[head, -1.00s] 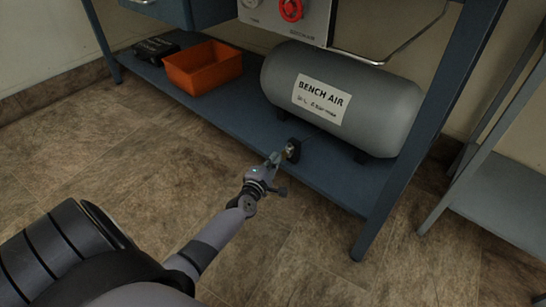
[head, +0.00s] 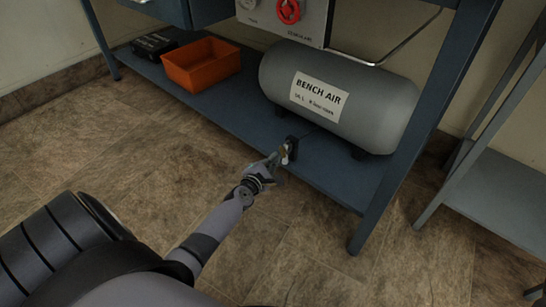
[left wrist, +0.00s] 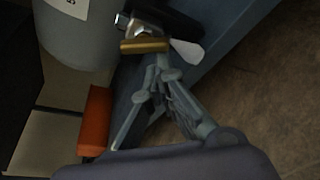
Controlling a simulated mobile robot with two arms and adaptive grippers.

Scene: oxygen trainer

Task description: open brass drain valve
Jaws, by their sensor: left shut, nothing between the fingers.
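The brass drain valve (head: 284,152) sits low in front of the grey BENCH AIR tank (head: 335,95), at the front edge of the blue shelf. In the left wrist view its brass bar (left wrist: 145,46) lies crosswise beside a silver nut and a pale flat piece (left wrist: 188,52). My left gripper (head: 276,159) is at the valve from the front left. In the left wrist view the left gripper (left wrist: 162,72) is shut and empty, its tips just below the brass bar. I cannot tell whether they touch it. The fingers partly hide the valve in the head view. My right gripper is not in view.
An orange bin (head: 201,65) and a black case (head: 153,45) stand on the blue shelf (head: 240,110) left of the tank. A blue bench leg (head: 378,207) rises right of the valve. A panel with a red knob (head: 289,11) is above. The floor in front is clear.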

